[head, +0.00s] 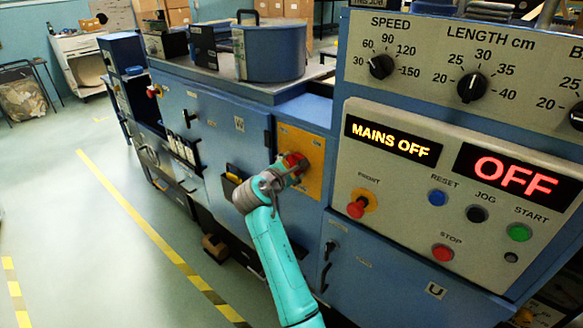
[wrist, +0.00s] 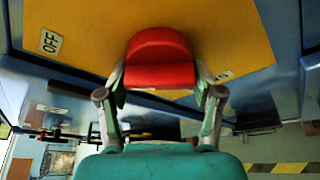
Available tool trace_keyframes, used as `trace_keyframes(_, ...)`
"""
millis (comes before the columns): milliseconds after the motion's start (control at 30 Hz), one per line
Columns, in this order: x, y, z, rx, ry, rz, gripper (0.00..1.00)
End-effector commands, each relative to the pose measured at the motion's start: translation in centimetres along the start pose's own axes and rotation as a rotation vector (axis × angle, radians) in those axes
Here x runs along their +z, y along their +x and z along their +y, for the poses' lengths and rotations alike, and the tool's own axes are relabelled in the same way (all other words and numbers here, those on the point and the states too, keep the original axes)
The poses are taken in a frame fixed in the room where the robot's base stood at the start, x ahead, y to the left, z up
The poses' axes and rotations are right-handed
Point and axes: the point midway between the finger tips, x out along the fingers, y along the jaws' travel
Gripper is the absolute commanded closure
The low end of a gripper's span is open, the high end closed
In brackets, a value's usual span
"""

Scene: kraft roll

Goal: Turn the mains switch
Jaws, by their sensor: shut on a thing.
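The mains switch is a red knob (head: 295,159) on a yellow plate (head: 313,178) on the blue machine's front. In the wrist view, the red switch handle (wrist: 160,62) fills the space between the two fingers of my gripper (wrist: 161,86), one on each side. My gripper (head: 286,168) is shut on it. An OFF label (wrist: 51,42) shows at the left of the yellow plate (wrist: 90,30); another label (wrist: 223,76) is mostly hidden behind the right finger. A display (head: 393,139) reads MAINS OFF.
The control panel right of the switch has a larger display (head: 515,174) reading OFF, a red front stop knob (head: 357,207), several buttons and dials (head: 381,67). A blue pot (head: 269,52) stands on the machine. Floor (head: 60,200) at left is clear, with yellow-black tape.

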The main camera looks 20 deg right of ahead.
Motion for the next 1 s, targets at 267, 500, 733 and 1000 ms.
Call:
trace_keyframes(267, 0.0, 0.1, -0.2, -0.003, -0.002, -0.001, 0.08)
trace_keyframes(500, 0.0, 0.0, -0.1, -0.001, -0.001, -0.001, 0.08)
trace_keyframes(733, -0.1, -1.4, 0.0, 0.002, -0.001, 0.0, 0.08)
trace_keyframes(1000, -0.1, -6.7, 0.0, 0.002, 0.0, 0.001, 0.08)
